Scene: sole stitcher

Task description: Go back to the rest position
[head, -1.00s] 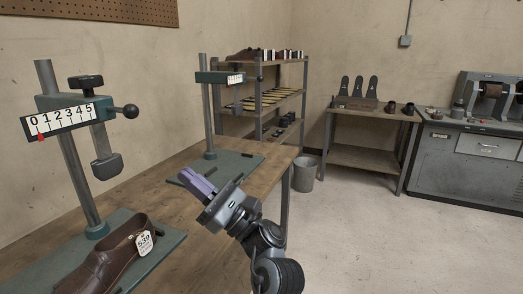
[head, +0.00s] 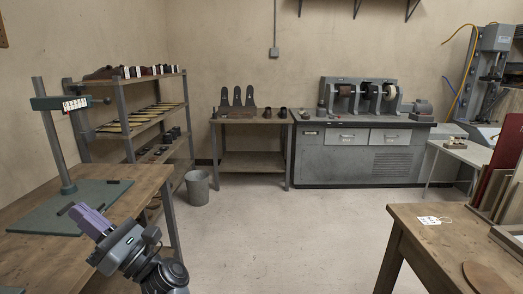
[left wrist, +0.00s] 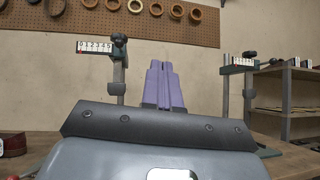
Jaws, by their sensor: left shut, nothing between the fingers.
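My left gripper (head: 92,222) is at the lower left of the head view, over the front edge of the wooden bench (head: 150,185). Its purple fingers are together with nothing between them. They also show shut in the left wrist view (left wrist: 165,85), pointing towards the wall. My right gripper is not in view.
A stand with a number scale (head: 68,103) rises from a green base (head: 60,210) on the bench. Shelves (head: 140,115) and a bin (head: 197,187) stand behind. A second table (head: 410,225) with a tag (head: 432,220) is at the right. The floor between is clear.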

